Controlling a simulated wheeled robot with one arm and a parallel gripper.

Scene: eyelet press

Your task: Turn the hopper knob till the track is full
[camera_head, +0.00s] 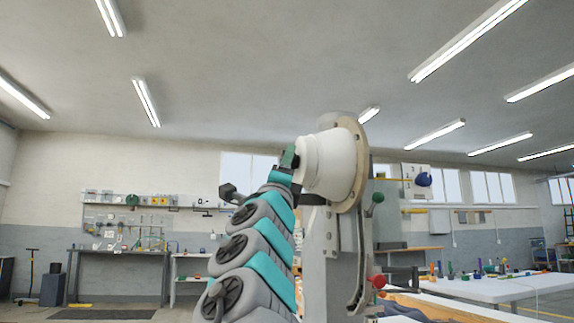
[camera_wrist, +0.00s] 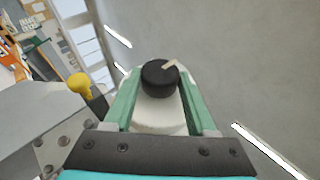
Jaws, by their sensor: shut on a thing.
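The eyelet press (camera_head: 322,240) rises in front of me, with a white hopper (camera_head: 330,168) on a round cream plate high on it. The black hopper knob (camera_wrist: 158,80) has a pale pointer mark, tilted to the upper right in the wrist view. My gripper (camera_wrist: 160,82) has its green fingers on either side of the knob, shut on it. In the head view my gripper (camera_head: 291,157) reaches the hopper's left end, and the knob is mostly hidden there. A narrow curved track (camera_head: 362,272) seems to run down the press's right side; its fill cannot be made out.
A green ball handle (camera_head: 377,197), a red knob (camera_head: 378,281) and a blue ball (camera_head: 424,180) stand right of the hopper. A yellow ball handle (camera_wrist: 78,83) shows left of my fingers. A workbench (camera_head: 120,252) stands far left, and a white table (camera_head: 490,288) right.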

